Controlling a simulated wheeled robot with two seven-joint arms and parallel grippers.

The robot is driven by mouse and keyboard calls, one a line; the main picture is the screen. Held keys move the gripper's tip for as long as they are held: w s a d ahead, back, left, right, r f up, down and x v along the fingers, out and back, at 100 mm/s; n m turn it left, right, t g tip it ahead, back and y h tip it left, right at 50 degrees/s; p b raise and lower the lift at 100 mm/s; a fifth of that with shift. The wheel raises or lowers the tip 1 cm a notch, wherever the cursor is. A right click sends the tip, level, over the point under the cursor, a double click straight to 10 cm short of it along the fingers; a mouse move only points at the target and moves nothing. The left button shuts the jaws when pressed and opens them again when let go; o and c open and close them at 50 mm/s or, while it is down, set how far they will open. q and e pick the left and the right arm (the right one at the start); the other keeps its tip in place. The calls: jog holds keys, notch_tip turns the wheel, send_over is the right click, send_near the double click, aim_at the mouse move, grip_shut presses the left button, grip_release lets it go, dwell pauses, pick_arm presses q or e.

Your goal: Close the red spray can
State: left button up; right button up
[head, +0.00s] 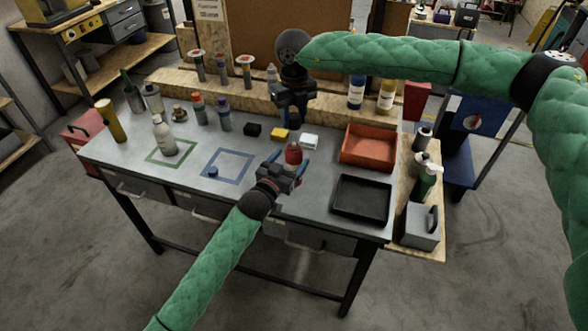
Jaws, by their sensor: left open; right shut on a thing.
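The red spray can (293,155) stands on the grey workbench top, right of centre. Its lower part is hidden by my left gripper (287,168), which is open with its fingers at the can; I cannot tell if they touch it. My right gripper (295,116) points down above and behind the can, apart from it. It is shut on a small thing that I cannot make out.
A red tray (369,160) and a black tray (361,211) are at the right. Black (253,130), yellow (280,134) and white (310,141) blocks lie behind the can. Several bottles line the back and left. The bench front is mostly clear.

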aim_at(294, 143)
pick_arm(q)
jog(key=shift+x, duration=2.4)
jog(key=c, duration=1.4)
jog(key=shift+c, duration=0.2)
pick_arm(e)
jog(key=shift+f, duration=2.5)
jog(key=shift+f, duration=0.85)
jog(key=shift+f, duration=0.65)
jog(key=o, duration=1)
